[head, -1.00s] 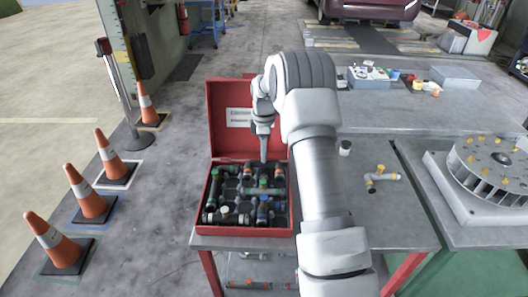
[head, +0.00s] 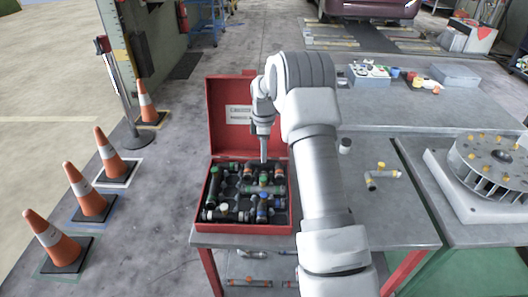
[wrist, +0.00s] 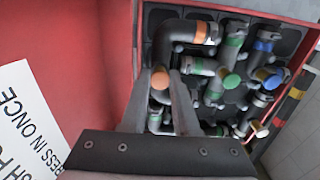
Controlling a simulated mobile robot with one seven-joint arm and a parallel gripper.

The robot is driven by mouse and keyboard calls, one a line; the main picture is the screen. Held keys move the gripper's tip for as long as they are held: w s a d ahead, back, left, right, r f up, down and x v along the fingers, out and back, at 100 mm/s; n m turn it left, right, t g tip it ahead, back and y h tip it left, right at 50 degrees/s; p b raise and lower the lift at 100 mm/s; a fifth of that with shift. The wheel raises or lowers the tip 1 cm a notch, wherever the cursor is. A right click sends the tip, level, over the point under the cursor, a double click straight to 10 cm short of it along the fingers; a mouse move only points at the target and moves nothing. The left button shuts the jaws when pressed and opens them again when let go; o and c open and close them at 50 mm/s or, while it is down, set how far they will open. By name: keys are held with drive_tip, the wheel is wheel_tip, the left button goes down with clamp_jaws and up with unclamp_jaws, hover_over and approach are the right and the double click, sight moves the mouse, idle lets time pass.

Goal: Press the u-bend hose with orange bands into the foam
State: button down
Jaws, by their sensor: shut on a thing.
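The u-bend hose with orange bands (wrist: 165,45) is a black bent tube in the wrist view, with an orange band at its upper right and an orange end between my fingers. My gripper (wrist: 161,88) is shut on it, and the fingers cover part of it. In the head view my gripper (head: 264,158) points down at the back of the open red case (head: 199,212). The dark foam (wrist: 265,22) inside the case is filled with hoses with green, blue and orange bands. I cannot tell how deep the u-bend sits in the foam.
The raised red lid (head: 222,95) stands behind my gripper and carries a white label, also close at left in the wrist view (wrist: 30,125). A small fitting with yellow parts (head: 382,175) lies on the grey table (head: 400,225) to the right. Orange cones (head: 85,190) stand on the floor at left.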

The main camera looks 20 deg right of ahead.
drive_tip(key=shift+f+b, duration=0.4)
drive_tip(key=shift+f, duration=0.35)
drive_tip(key=c, duration=0.6)
unclamp_jaws()
drive_tip(key=shift+r, duration=0.1)
wheel_tip(320, 180, up, 16)
drive_tip(key=p, duration=0.1)
drive_tip(key=s+a+r+m+t, duration=0.1)
drive_tip(key=s+a+r, duration=0.15)
drive_tip(key=r, duration=0.25)
drive_tip(key=s+a+r+m, duration=0.2)
drive_tip(key=s+r, duration=0.2)
drive_tip(key=r, duration=0.1)
drive_tip(key=s+a+r+m+t, duration=0.2)
drive_tip(key=s+a+r+m, duration=0.1)
drive_tip(key=s, duration=0.7)
drive_tip(key=s+a+r+m+t, duration=0.1)
drive_tip(key=s+a+r+m, duration=0.2)
drive_tip(key=s, duration=0.8)
drive_tip(key=s+a+f+m+t, duration=0.1)
drive_tip(key=s+f+m, duration=0.3)
drive_tip(key=s, duration=0.4)
drive_tip(key=shift+s+a+f+t+p, duration=0.3)
drive_tip(key=shift+s+a+f, duration=0.1)
drive_tip(key=shift+f, duration=0.1)
